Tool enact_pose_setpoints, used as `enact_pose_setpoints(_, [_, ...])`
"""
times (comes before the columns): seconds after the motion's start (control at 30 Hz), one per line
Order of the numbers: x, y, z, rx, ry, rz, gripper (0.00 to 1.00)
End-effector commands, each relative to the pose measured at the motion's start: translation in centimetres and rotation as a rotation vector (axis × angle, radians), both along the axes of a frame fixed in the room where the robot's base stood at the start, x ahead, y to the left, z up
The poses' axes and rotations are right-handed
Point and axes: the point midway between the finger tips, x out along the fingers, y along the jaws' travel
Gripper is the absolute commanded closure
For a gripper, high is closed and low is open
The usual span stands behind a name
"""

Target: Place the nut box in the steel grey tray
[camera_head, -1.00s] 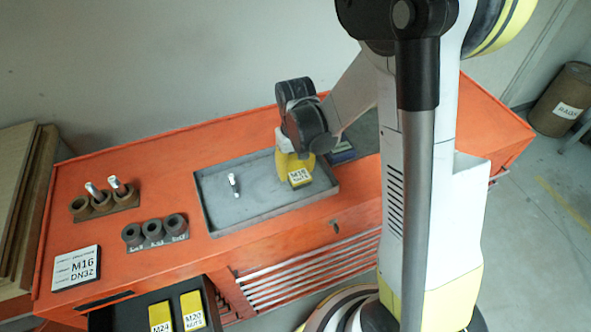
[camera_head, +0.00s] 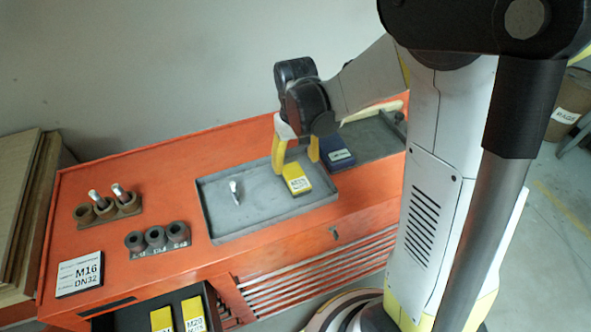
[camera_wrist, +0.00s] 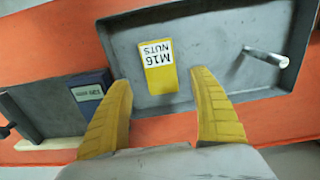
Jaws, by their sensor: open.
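The yellow nut box (camera_head: 297,179) with a white label lies in the steel grey tray (camera_head: 216,226). The wrist view shows the nut box (camera_wrist: 160,76) reading "M16 NUTS", flat on the floor of the tray (camera_wrist: 118,48) near one wall. My gripper (camera_head: 295,160) is open just above and behind the box. In the wrist view its two yellow fingers (camera_wrist: 166,92) stand apart with empty space between them, and the box lies beyond their tips. Any contact between fingers and tray cannot be told.
A bolt (camera_head: 235,190) is in the same tray. A dark blue box (camera_head: 337,155) lies in a second grey tray to the right. Bolt and nut holders (camera_head: 157,238) and an M16 DN32 sign (camera_head: 80,273) stand left. More yellow boxes (camera_head: 193,312) sit in a black bin in front.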

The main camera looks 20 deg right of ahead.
Motion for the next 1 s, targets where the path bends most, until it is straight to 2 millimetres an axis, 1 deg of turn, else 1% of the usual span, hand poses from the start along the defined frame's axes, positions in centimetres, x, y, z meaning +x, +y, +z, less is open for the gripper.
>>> enact_pose_setpoints(0.03, [0.0, 0.0, 1.3, 0.0, 0.0, 0.0, 0.29])
enact_pose_setpoints(0.1, [-0.1, 0.0, 2.6, 0.0, 0.0, 0.0, 0.29])
enact_pose_setpoints(0.2, [0.0, 0.0, 3.9, 0.0, 0.0, 0.0, 0.29])
enact_pose_setpoints(0.3, [-0.1, 0.0, 4.7, 0.0, -0.002, 0.0, 0.29])
enact_pose_setpoints(0.37, [-0.3, 0.0, 5.3, -0.001, -0.013, -0.001, 0.29])
enact_pose_setpoints(0.43, [-0.9, 0.1, 6.4, 0.0, -0.041, -0.002, 0.29])
enact_pose_setpoints(0.57, [-3.1, 0.3, 9.5, -0.002, -0.144, -0.007, 0.29])
enact_pose_setpoints(0.6, [-4.0, 0.4, 10.5, -0.002, -0.185, -0.01, 0.29])
enact_pose_setpoints(0.7, [-6.3, 0.6, 12.8, -0.001, -0.292, -0.017, 0.29])
enact_pose_setpoints(0.83, [-9.2, 0.8, 14.6, 0.003, -0.426, -0.025, 0.29])
enact_pose_setpoints(0.9, [-10.4, 0.8, 15.0, 0.005, -0.488, -0.028, 0.29])
enact_pose_setpoints(1.0, [-11.7, 0.9, 15.3, 0.008, -0.557, -0.032, 0.29])
